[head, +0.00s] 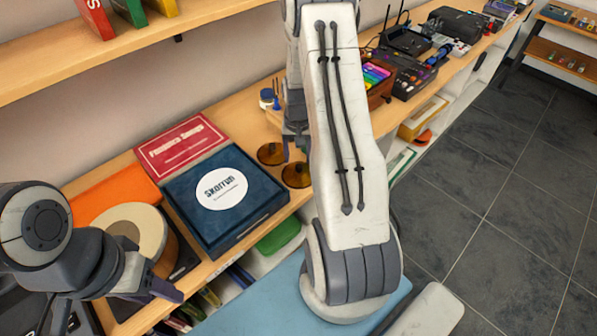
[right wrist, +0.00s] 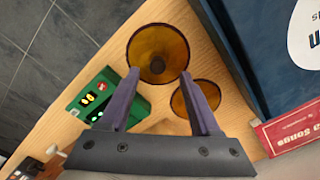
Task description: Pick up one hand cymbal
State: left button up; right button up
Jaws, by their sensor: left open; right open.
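Two amber-brown hand cymbals lie side by side on the wooden shelf: the front one (head: 296,175) near the shelf edge, the other (head: 271,153) farther back. My right gripper (head: 292,150) points down above them, partly hidden by my right arm. In the right wrist view its open fingers (right wrist: 158,76) have the front cymbal (right wrist: 158,46) between and beyond their tips, with nothing held. The rear cymbal (right wrist: 208,95) is partly covered by one finger. My left gripper (head: 122,302) is open and empty at the lower left, near a round drum (head: 133,225).
A dark blue box (head: 245,205) stands close beside the cymbals, with a red box (head: 180,147) behind it. A green device with lit buttons (right wrist: 100,90) lies on the cymbals' other side. A small jar (head: 267,99) stands farther back. The floor (head: 490,170) is clear.

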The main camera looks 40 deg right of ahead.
aim_at(299, 166)
jog(key=shift+s+f+p, duration=0.1)
jog(key=shift+f+p, duration=0.25)
jog(key=shift+f, duration=0.05)
notch_tip(299, 166, down, 3)
jog(key=shift+s+d+f+p, duration=0.1)
jog(key=shift+p, duration=0.65)
jog(key=shift+f, duration=0.45)
grip_shut()
